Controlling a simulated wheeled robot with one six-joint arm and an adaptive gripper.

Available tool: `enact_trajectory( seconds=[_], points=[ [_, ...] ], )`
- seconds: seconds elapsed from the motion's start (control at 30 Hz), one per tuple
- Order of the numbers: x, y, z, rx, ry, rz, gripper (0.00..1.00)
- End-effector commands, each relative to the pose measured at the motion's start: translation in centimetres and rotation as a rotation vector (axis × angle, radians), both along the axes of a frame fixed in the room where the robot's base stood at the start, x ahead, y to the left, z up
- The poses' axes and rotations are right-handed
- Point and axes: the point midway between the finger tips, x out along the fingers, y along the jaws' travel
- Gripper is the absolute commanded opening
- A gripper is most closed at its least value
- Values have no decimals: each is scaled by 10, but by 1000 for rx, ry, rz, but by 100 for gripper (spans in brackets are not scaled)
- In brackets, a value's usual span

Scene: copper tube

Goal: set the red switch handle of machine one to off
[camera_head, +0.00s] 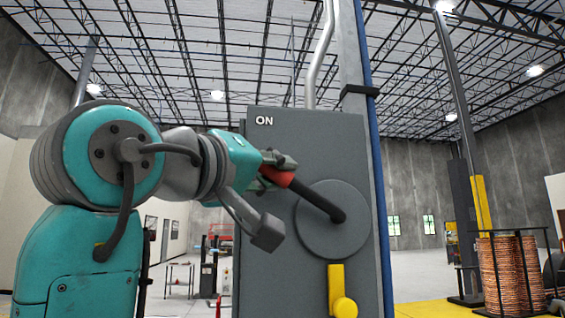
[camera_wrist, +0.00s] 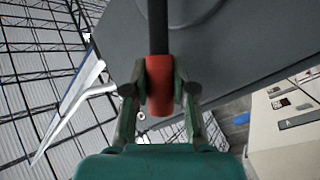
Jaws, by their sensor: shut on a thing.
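The switch handle has a red grip (camera_head: 277,176) and a dark lever (camera_head: 320,200) that runs to a round grey disc (camera_head: 345,240) on the front of a grey cabinet (camera_head: 275,140). The lever tilts up and to the left from the disc, toward the white word ON at the cabinet's top left. No OFF label shows. My gripper (camera_head: 280,168) is shut on the red grip. In the wrist view, the fingers of my gripper (camera_wrist: 160,85) sit on both sides of the red grip (camera_wrist: 160,88), with the dark lever (camera_wrist: 158,28) beyond. The cabinet's number cannot be seen.
A yellow knob (camera_head: 343,300) sits low on the cabinet, below the disc. A pipe (camera_head: 322,55) and a blue post (camera_head: 375,150) stand at the cabinet's top and right side. Copper coils (camera_head: 510,270) stand in a rack at the far right.

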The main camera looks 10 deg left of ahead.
Motion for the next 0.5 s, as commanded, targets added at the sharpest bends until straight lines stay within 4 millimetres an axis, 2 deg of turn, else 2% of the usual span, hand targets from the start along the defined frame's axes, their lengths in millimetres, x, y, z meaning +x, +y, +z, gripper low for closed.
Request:
enact_trajectory(
  seconds=[0.2,0.5],
  points=[
    [-2,11,-25,-196,-54,1,0],
    [-4,16,-57,-471,-131,0,0]
  ],
)
